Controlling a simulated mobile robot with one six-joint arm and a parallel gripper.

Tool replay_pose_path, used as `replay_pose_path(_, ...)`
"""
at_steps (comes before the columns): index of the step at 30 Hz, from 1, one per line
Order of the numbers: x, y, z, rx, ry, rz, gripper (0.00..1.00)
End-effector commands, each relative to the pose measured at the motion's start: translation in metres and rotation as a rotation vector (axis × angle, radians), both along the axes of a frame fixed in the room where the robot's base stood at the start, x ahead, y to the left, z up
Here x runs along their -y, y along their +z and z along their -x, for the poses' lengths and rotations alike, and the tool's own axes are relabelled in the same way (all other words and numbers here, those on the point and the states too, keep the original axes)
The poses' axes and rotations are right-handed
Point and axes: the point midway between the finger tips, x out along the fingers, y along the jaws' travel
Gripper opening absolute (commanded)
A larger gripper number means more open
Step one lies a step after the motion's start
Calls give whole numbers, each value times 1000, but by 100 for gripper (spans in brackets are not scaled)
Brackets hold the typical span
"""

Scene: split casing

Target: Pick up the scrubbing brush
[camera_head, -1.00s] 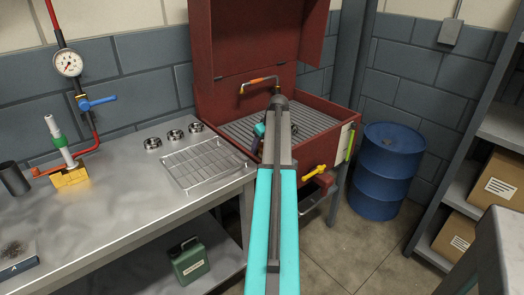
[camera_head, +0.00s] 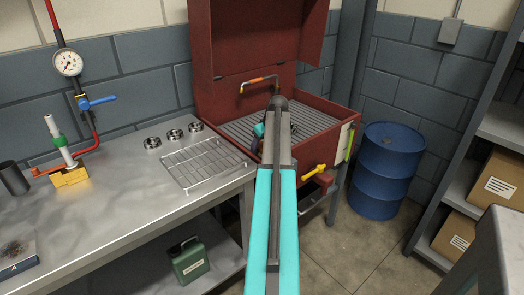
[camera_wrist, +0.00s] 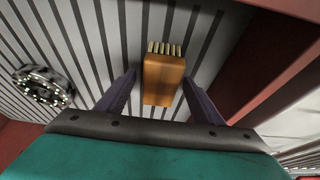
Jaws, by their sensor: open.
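The scrubbing brush (camera_wrist: 164,80) shows in the wrist view as an orange-brown block with pale bristles along its far edge. It is over the slatted grey floor of the red wash cabinet. My gripper (camera_wrist: 158,86) is open, with one dark finger on each side of the brush and a visible gap to both. I cannot tell how high the fingers are above the slats. In the head view my arm hides the brush, and only part of my gripper (camera_head: 262,131) shows inside the cabinet.
The red cabinet (camera_head: 225,95) has its lid raised, and its walls surround the work area. A round metal part (camera_wrist: 43,88) lies on the slats to the left in the wrist view. A hooked spout (camera_head: 258,82) hangs at the back. A steel bench (camera_head: 120,215) with a wire rack stands left.

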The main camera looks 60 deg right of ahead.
Motion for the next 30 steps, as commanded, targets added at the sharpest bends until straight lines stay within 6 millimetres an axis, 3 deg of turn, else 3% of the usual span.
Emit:
replay_pose_path(17,0,-3,0,0,1,0,61)
replay_pose_path(20,0,-3,0,0,0,0,49)
replay_pose_path(26,0,-3,0,0,1,0,15)
replay_pose_path(30,0,-3,0,1,1,1,14)
